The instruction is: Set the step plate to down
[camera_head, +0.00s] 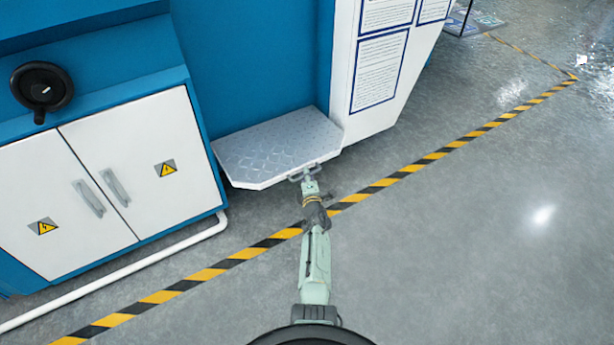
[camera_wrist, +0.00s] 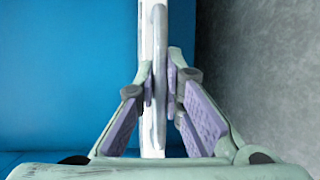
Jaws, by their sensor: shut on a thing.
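The step plate (camera_head: 272,148) is a grey metal plate with a raised tread pattern, standing out flat from the blue machine in the head view. A small handle (camera_head: 305,172) sits on its front edge. My gripper (camera_head: 306,177) is at this handle. In the wrist view the step plate (camera_wrist: 151,130) shows edge-on as a narrow white strip. There my gripper (camera_wrist: 161,88) has its purple-padded fingers closed on both sides of the grey handle (camera_wrist: 160,75).
The blue machine (camera_head: 250,60) stands behind the plate, with white cabinet doors (camera_head: 140,170) at left and a white panel (camera_head: 385,60) at right. A white pipe (camera_head: 120,275) runs low along the floor. Yellow-black tape (camera_head: 225,264) crosses the floor. The grey floor (camera_head: 480,240) at right is clear.

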